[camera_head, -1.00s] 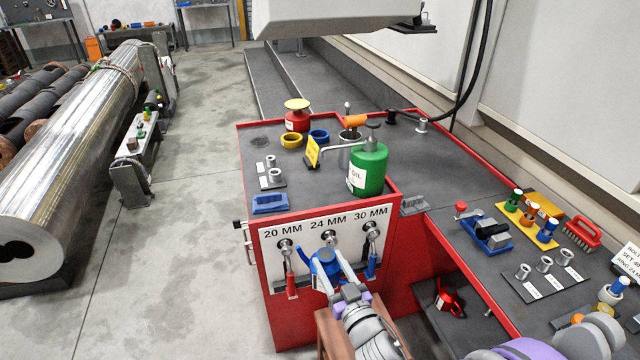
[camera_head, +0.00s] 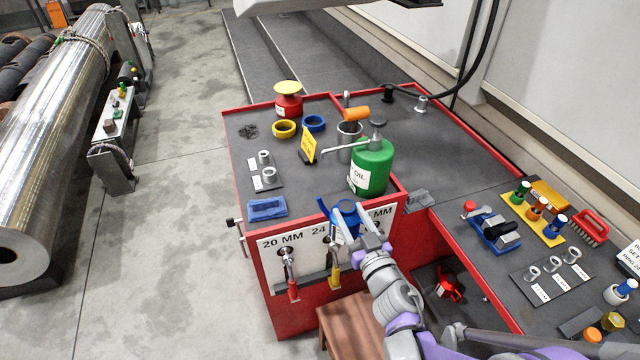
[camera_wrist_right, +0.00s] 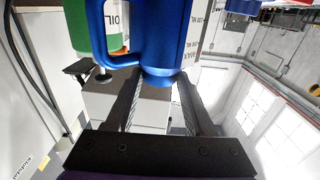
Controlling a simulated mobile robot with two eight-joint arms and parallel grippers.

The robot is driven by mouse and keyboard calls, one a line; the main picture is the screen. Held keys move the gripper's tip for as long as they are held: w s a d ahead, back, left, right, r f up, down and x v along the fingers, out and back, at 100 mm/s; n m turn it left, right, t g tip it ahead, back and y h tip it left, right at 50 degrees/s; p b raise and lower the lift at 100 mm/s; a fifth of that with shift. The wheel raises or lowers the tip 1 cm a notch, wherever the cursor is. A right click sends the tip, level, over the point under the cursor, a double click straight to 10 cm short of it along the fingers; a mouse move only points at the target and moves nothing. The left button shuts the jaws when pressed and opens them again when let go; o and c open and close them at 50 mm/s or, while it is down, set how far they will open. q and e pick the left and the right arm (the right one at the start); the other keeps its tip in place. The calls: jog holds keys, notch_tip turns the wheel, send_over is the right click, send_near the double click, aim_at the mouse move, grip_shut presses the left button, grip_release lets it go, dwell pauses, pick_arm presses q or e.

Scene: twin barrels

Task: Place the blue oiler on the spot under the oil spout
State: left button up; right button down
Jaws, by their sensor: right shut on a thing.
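My right gripper (camera_head: 350,214) is shut on the blue oiler (camera_head: 340,232), at the bench's front edge by the size panel. In the right wrist view, the oiler (camera_wrist_right: 178,35) stands large between the fingers of my right gripper (camera_wrist_right: 158,90). The green oil can (camera_head: 371,168), labelled OIL, stands on the bench just behind the oiler. The spot under the spout cannot be made out clearly. My left gripper is not in view.
Bare bench top lies between the blue tray and the oil can.

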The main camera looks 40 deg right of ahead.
jog(key=f+x, duration=0.1)
jog(key=x, duration=0.4)
jog(key=f+x, duration=0.1)
jog(key=x, duration=0.5)
jog(key=f+x, duration=0.1)
jog(key=x, duration=0.4)
jog(key=shift+w+f, duration=0.3)
jog(key=shift+f, duration=0.25)
jog(key=shift+c, duration=1.3)
grip_release()
jog(key=shift+r, duration=0.1)
jog(key=shift+r, duration=0.15)
